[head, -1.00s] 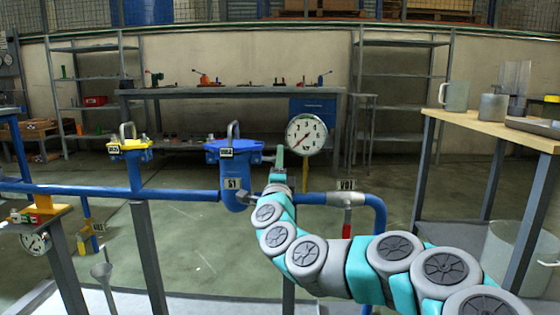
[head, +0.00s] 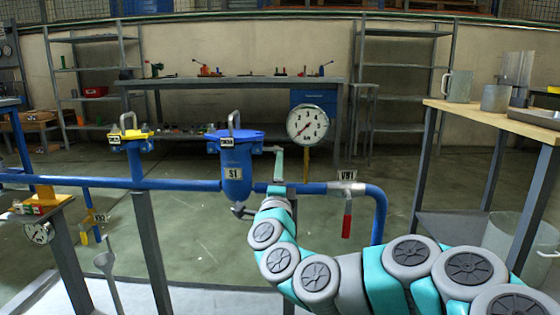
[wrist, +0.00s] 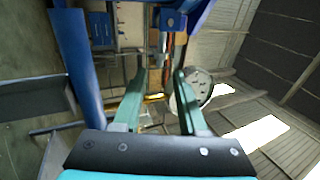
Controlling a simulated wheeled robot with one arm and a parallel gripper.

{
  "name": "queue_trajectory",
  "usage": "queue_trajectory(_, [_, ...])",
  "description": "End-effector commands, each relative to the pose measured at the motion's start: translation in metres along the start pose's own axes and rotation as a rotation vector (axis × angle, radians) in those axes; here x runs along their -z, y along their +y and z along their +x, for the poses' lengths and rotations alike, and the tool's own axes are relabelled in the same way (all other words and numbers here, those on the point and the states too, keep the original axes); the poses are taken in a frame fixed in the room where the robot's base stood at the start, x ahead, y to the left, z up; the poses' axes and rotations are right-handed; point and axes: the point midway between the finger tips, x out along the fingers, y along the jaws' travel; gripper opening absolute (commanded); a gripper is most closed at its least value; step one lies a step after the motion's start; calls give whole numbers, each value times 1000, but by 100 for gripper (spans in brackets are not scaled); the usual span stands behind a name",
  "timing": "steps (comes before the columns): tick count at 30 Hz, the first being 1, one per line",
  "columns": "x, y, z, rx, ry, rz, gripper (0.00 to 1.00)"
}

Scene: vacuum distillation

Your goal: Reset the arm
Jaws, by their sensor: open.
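My arm reaches from the lower right of the head view toward the blue pipework.
A round gauge (head: 307,124) is behind and right of my gripper. A valve with a red handle (head: 347,218) hangs from the pipe at right. A wooden-topped table (head: 490,118) with metal vessels stands further right. Open floor lies behind the pipe.

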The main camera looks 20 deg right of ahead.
Motion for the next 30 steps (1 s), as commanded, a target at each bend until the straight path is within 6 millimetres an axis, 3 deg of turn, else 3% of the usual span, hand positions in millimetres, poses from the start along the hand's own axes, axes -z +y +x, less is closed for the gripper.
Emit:
queue_trajectory(18, [-6,-2,-10,-3,-27,-13,42])
queue_trajectory(23, [-50,-6,-24,-31,-210,-101,42])
queue_trajectory(27, [-102,0,-57,-86,-460,-246,42])
queue_trajectory(30, [-128,12,-89,-136,-630,-360,42])
